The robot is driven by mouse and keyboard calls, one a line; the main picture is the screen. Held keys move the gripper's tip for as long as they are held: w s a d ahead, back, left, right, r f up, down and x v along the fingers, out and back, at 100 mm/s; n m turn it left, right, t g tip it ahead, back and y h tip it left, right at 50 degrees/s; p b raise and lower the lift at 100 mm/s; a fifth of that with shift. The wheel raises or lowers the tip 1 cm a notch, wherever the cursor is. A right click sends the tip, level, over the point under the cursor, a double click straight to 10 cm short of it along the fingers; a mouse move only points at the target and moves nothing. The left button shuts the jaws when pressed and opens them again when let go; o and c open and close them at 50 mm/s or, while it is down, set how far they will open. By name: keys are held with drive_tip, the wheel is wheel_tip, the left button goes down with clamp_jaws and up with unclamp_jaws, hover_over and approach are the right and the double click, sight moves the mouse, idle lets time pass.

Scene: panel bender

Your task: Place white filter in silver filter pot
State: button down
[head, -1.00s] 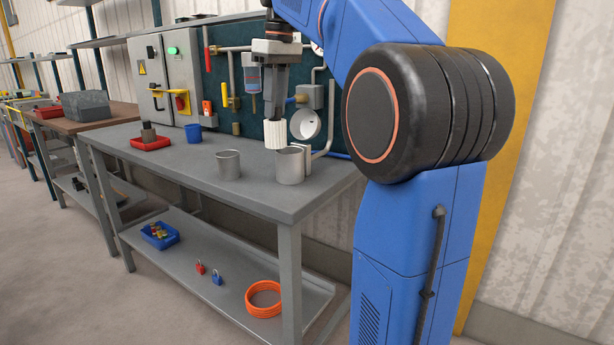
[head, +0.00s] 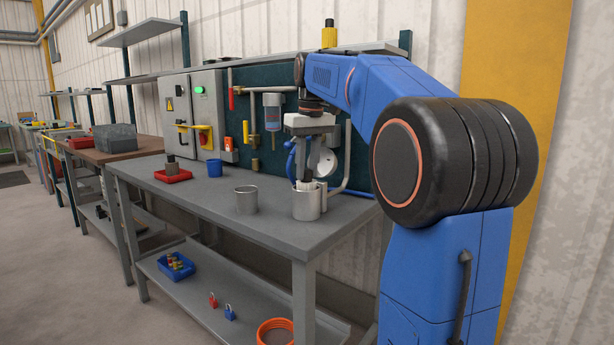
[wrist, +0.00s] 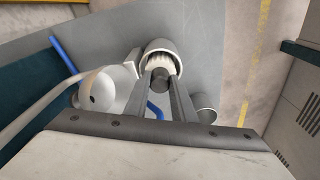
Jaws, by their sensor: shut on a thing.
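The silver filter pot (head: 306,206) stands on the bench near its right end, below my gripper (head: 306,181). My gripper points down and is shut on the white filter (head: 305,187). The filter is upright, its lower part hidden inside the pot's mouth and its top showing at the rim. In the wrist view my fingers (wrist: 163,82) hold the dark knob on top of the ribbed white filter (wrist: 160,62). The filter lies within the pot's round rim (wrist: 158,42). Whether it rests on the pot's bottom cannot be seen.
Another silver pot (head: 245,200) stands to the left, apart. A blue cup (head: 214,168) and a red tray (head: 173,176) are farther left. A round silver bowl (head: 327,164) and pipes are close behind my gripper. The bench front is clear.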

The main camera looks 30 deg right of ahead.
sight(310, 183)
drive_tip(key=shift+f, duration=1)
drive_tip(key=shift+f, duration=0.15)
drive_tip(key=c, duration=1.8)
unclamp_jaws()
drive_tip(key=shift+o, duration=0.2)
wheel_tip(310, 183, up, 12)
drive_tip(key=s, duration=0.1)
drive_tip(key=shift+s, duration=0.25)
